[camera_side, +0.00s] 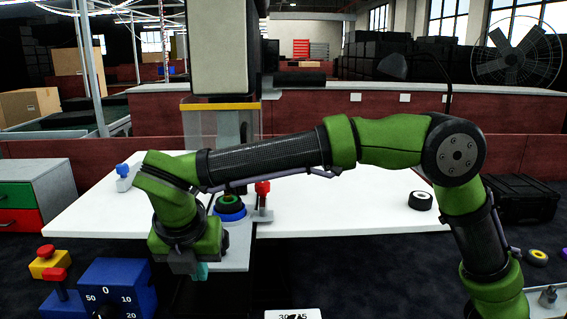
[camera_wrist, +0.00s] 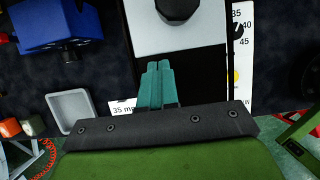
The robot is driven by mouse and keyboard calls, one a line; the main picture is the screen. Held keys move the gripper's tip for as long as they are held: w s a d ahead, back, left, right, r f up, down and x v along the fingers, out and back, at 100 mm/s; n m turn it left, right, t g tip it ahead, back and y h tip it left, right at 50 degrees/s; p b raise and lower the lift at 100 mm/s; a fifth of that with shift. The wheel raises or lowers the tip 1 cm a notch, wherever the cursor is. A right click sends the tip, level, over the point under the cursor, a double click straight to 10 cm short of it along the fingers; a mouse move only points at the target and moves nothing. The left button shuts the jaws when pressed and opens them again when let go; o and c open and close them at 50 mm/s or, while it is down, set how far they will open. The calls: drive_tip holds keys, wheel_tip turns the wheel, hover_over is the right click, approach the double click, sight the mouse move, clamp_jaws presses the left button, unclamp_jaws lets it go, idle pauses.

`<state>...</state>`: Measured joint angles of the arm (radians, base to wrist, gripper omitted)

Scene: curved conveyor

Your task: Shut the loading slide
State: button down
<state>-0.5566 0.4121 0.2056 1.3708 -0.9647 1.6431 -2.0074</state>
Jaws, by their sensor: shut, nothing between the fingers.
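A pale grey plate (camera_side: 238,252), which looks like the loading slide, juts out from the front edge of the white table. In the wrist view the plate (camera_wrist: 150,38) is at the top centre, with a dark round knob (camera_wrist: 178,8) on it. My gripper (camera_side: 201,272) is low at the plate's front left, partly hidden by my wrist in the side view. Its teal fingers (camera_wrist: 158,84) are together with nothing between them, just short of the plate's near edge. I cannot tell whether they touch it.
A blue base with a green ring (camera_side: 230,203) and a red-topped post (camera_side: 262,190) stand behind the plate. A blue dial box (camera_side: 105,290) is at the left. A white tray (camera_wrist: 72,106) lies to the left. A black-and-white roll (camera_side: 420,200) is on the table's right.

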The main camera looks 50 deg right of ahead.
drive_tip(key=shift+w+d, duration=0.2)
drive_tip(key=w+d, duration=0.5)
idle(0.3)
